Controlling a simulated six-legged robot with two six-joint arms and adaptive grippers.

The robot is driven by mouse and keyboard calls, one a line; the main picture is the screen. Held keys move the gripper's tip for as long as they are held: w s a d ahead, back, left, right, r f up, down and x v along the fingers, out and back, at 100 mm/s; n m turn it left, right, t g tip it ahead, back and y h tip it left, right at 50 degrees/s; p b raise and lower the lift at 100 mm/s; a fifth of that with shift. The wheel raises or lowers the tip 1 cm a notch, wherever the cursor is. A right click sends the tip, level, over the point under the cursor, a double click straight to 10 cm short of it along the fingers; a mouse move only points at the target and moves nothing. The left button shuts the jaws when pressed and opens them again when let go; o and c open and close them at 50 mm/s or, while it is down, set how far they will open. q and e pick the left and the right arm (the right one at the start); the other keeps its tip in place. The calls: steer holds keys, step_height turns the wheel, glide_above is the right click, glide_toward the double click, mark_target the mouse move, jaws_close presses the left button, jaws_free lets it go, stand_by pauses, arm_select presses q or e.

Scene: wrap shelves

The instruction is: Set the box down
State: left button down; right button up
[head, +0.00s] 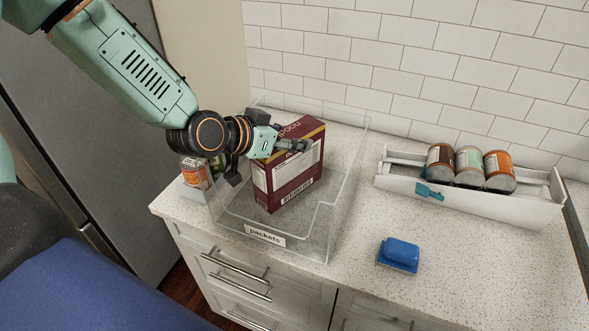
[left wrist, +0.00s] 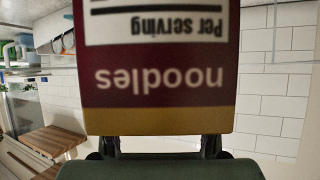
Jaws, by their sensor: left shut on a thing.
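The box (head: 288,172) is dark red with a mustard top edge and a white label. In the left wrist view the noodles box (left wrist: 160,70) fills the middle, upside down, with "noodles" printed on it. My left gripper (head: 280,146) is shut on the upper part of the box. The box is upright inside a clear bin (head: 325,222) labelled "packets". I cannot tell whether its bottom touches the bin floor. My right gripper is not in view.
A white tray (head: 470,203) with several cans stands at the right. A blue object (head: 400,252) lies on the speckled counter (head: 355,285). A jar with an orange label (head: 194,172) stands left of the bin. A tiled wall is behind.

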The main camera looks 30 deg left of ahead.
arm_select(q)
steer(key=f, duration=0.5)
steer(key=shift+s+a+f+b, duration=0.1)
steer(key=shift+a+f+b, duration=0.05)
steer(key=shift+a+b, duration=0.25)
steer(key=shift+d+f, duration=0.35)
steer(key=shift+a+f, duration=0.1)
steer(key=shift+a, duration=0.45)
steer(key=c, duration=1)
jaws_free()
steer(key=o, duration=0.4)
steer(key=shift+d, duration=0.45)
steer(key=shift+o, duration=0.2)
steer(key=shift+a, duration=0.4)
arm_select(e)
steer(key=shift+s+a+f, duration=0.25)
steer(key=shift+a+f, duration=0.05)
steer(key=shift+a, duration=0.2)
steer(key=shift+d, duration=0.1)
